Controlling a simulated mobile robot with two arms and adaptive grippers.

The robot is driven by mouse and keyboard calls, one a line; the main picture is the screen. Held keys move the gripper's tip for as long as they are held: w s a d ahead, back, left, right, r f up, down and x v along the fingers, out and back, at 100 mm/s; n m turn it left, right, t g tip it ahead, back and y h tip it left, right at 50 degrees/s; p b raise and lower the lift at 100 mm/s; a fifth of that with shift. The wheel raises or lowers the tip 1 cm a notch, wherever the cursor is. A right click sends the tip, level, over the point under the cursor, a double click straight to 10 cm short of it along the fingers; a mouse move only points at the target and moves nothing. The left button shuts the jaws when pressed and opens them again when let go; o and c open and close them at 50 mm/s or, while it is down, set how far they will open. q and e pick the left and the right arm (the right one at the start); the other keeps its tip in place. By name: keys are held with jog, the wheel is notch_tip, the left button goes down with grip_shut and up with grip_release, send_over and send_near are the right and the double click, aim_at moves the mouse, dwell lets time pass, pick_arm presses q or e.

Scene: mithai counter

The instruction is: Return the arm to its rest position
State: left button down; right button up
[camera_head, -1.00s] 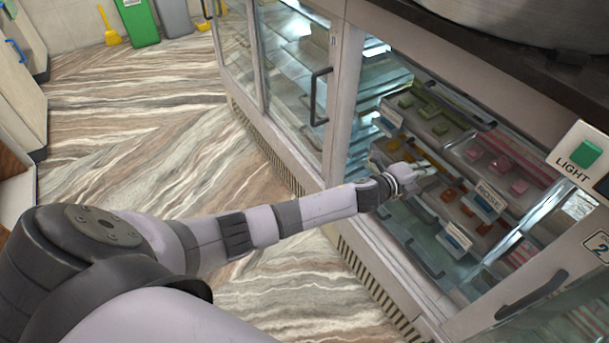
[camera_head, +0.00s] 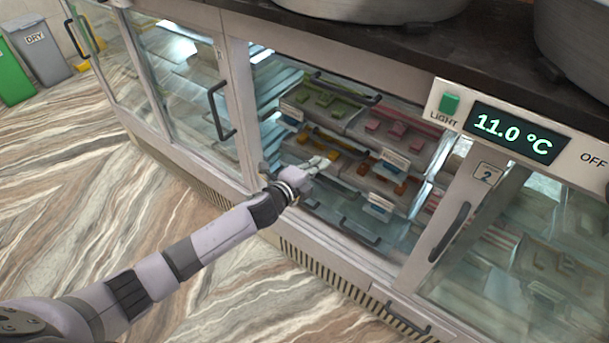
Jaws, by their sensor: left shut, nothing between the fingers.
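My left arm comes in from the lower left of the head view and reaches toward the open bay of the glass display counter (camera_head: 236,110). My left gripper (camera_head: 318,163) is shut and empty, at the front of the bay. Trays of sweets lie inside: green pieces (camera_head: 338,104) at the upper left, pink pieces (camera_head: 392,130) to the right, and orange pieces (camera_head: 384,177) lower down. The gripper overlaps the lower left tray in the picture; I cannot tell whether it touches it. My right gripper is not in view.
A black handle (camera_head: 220,112) sticks out from the left glass door. A control panel reading 11.0 °C (camera_head: 513,133) is above right, with a green light button (camera_head: 449,104). Metal pots (camera_head: 375,8) stand on the countertop. Bins (camera_head: 42,55) stand far left. The marble-patterned floor (camera_head: 80,200) is clear.

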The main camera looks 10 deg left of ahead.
pick_arm(q)
jog(key=shift+v, duration=2.8)
jog(key=s+a+f+n+g+y, duration=0.25)
jog(key=s+f+n, duration=0.2)
jog(key=f, duration=0.55)
jog(key=s+a+f+n+g+y, duration=0.1)
jog(key=s+a+f+n, duration=0.3)
jog(key=f, duration=0.6)
jog(key=s+a+f+n+g+y, duration=0.25)
jog(key=s+f, duration=0.25)
jog(key=f, duration=0.5)
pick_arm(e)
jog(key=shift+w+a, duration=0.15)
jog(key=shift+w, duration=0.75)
pick_arm(q)
jog(key=s+f+n+g, duration=0.2)
jog(key=s+f, duration=0.4)
jog(key=s, duration=0.7)
jog(key=s+f+n+g, duration=0.3)
jog(key=s+f, duration=0.3)
jog(key=s, duration=0.7)
jog(key=s+f+n+g, duration=0.2)
jog(key=s+f+n, duration=0.2)
jog(key=s, duration=0.9)
notch_tip(320, 180, down, 2)
jog(key=shift+s+a+f, duration=0.1)
jog(key=shift+s+a, duration=0.05)
jog(key=shift+a, duration=0.2)
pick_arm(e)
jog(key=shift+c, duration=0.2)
